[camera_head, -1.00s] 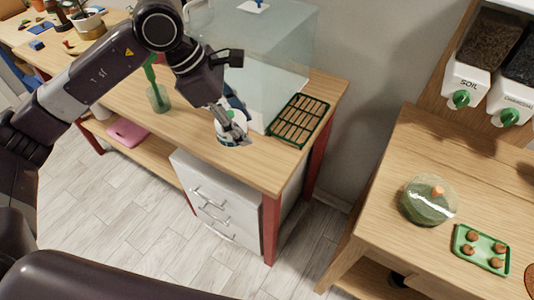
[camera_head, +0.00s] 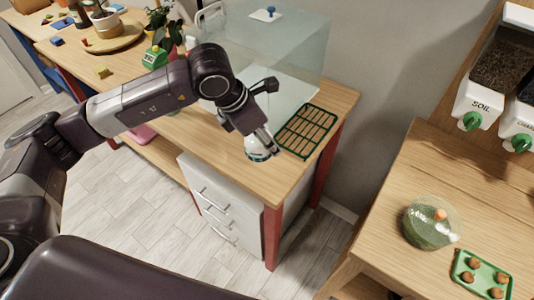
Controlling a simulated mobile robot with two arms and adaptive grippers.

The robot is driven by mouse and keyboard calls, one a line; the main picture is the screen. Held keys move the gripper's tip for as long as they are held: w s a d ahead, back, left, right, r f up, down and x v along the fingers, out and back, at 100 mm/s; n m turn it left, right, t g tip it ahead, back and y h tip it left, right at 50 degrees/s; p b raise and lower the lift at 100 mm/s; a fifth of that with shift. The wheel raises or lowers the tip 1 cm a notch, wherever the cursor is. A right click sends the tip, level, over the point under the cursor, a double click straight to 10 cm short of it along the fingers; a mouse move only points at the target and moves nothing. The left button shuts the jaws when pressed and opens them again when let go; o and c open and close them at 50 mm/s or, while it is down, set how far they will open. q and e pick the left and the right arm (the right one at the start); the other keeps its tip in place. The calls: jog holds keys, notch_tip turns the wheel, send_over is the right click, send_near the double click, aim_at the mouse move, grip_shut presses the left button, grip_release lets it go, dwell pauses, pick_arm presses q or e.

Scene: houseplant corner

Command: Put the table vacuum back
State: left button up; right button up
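The table vacuum (camera_head: 257,154), a small round white body with some green, is at the fingers of my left gripper (camera_head: 266,140) in the head view. The gripper covers its upper part and looks shut on it. The vacuum is over the wooden table's front right part, left of the green slotted tray. I cannot tell whether it touches the tabletop or hangs just above it. My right gripper is not in view.
The green slotted tray (camera_head: 284,143) lies by the glass tank (camera_head: 290,50). White drawers (camera_head: 222,205) stand below the table (camera_head: 312,176). At right, another table (camera_head: 400,195) holds a glass jar (camera_head: 430,224) and a green tray with brown pots (camera_head: 480,273). Soil dispensers (camera_head: 483,97) hang above.

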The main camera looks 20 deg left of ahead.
pick_arm(q)
notch_tip(320, 180, down, 3)
jog(key=shift+r, duration=0.15)
notch_tip(320, 180, down, 4)
jog(key=shift+p, duration=0.55)
jog(key=shift+f, duration=0.4)
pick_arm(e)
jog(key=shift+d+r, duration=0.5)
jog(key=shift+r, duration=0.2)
pick_arm(q)
jog(key=shift+f, duration=0.1)
jog(key=o, duration=1.6)
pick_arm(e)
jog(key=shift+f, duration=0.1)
